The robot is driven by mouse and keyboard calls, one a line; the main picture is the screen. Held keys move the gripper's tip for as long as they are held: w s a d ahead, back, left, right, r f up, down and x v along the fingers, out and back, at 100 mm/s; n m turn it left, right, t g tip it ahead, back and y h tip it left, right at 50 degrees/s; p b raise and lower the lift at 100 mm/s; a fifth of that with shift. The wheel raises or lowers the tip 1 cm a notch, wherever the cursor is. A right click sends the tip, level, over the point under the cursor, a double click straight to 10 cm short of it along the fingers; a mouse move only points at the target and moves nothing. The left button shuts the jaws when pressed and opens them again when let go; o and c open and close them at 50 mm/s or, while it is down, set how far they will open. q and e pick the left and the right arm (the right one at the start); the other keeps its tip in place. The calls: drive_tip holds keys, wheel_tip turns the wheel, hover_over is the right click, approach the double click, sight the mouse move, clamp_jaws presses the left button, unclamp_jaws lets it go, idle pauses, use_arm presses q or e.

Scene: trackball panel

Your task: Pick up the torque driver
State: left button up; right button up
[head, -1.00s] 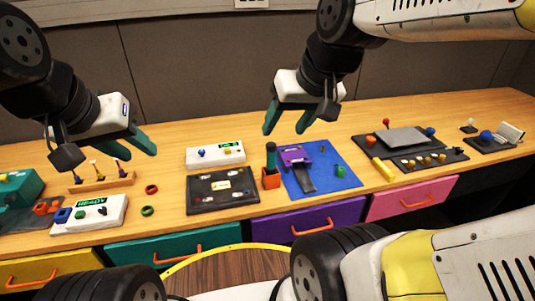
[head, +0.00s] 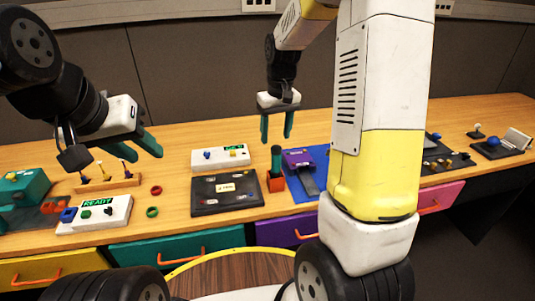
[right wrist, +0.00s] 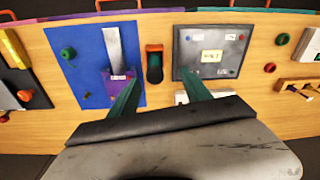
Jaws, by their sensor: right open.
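My left gripper (head: 143,155) is open and empty at the left, above the small wooden rack.
A black panel (head: 227,205) stands just left of the holder. A blue mat (head: 303,195) with a purple device (head: 298,158) lies to the right. A white box (head: 220,156) is behind the panel. My right arm hides part of the table's right side.

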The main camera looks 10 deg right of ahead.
hover_over(276, 160)
drive_tip(key=w, duration=0.2)
drive_tip(key=shift+g, duration=0.3)
wheel_tip(276, 160, down, 4)
drive_tip(key=shift+a+f, duration=0.1)
drive_tip(key=f, duration=0.7)
drive_tip(key=shift+s+d+f, duration=0.15)
drive_tip(key=shift+d+f, duration=0.15)
drive_tip(key=shift+f, duration=0.1)
clamp_jaws()
